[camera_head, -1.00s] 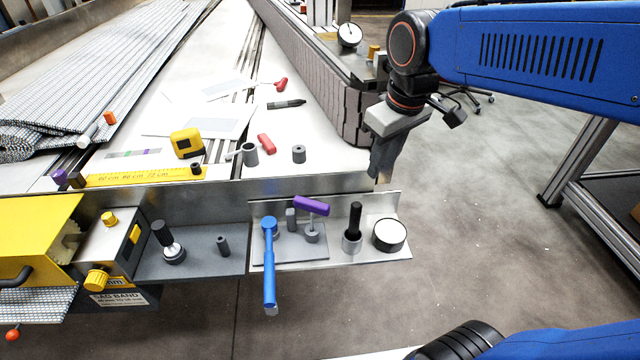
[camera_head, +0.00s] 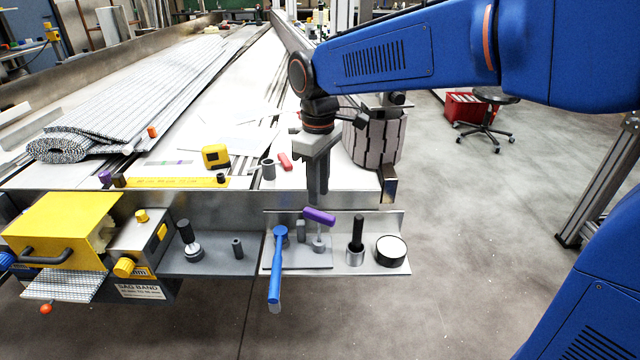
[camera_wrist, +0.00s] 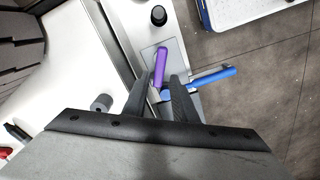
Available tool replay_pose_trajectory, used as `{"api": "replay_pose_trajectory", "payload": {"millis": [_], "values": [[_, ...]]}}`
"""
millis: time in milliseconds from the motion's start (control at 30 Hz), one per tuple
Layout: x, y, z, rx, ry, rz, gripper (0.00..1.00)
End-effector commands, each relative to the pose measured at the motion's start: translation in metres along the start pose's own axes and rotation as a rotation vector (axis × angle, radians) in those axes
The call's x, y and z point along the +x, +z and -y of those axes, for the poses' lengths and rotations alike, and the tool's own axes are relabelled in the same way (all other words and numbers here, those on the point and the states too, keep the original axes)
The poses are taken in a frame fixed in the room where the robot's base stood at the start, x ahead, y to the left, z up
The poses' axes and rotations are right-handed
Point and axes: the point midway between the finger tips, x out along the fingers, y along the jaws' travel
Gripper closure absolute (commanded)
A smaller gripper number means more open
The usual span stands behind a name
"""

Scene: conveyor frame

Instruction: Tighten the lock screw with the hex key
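The hex key with a purple handle (camera_head: 320,215) stands upright in a small grey holder on the metal shelf at the front edge. My gripper (camera_head: 318,196) hangs pointing down just above and behind the purple handle. In the wrist view my gripper (camera_wrist: 163,78) has its two dark fingers apart, with the purple handle (camera_wrist: 160,62) showing in line with the gap. I see no contact. A blue lever (camera_head: 276,262) lies beside it, with its round head on the grey plate (camera_head: 308,262). I cannot tell which part is the lock screw; a small grey post (camera_head: 301,231) stands near the key.
A black-handled tool (camera_head: 357,231) in a metal cup and a round white-topped tin (camera_head: 391,250) stand right of the key. A yellow-covered unit (camera_head: 60,230) is at the left. A tape measure (camera_head: 216,156) and red-handled item (camera_head: 285,162) lie on the bench behind.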

Motion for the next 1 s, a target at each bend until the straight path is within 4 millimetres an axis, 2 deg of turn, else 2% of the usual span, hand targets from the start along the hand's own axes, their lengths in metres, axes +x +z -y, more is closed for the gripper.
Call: {"api": "replay_pose_trajectory", "payload": {"millis": [400,700,767,800,833,1000], "values": [[0.049,0.001,0.000,0.001,-0.001,0.002,0.75],[0.064,0.001,0.000,0.001,0.000,0.001,0.75],[0.064,0.001,0.000,0.001,0.000,0.000,0.87],[0.064,0.001,0.000,0.001,0.000,0.000,0.96],[0.064,0.001,0.000,0.001,0.000,0.000,1.00],[0.063,0.001,0.000,0.001,0.000,0.000,1.00]]}}
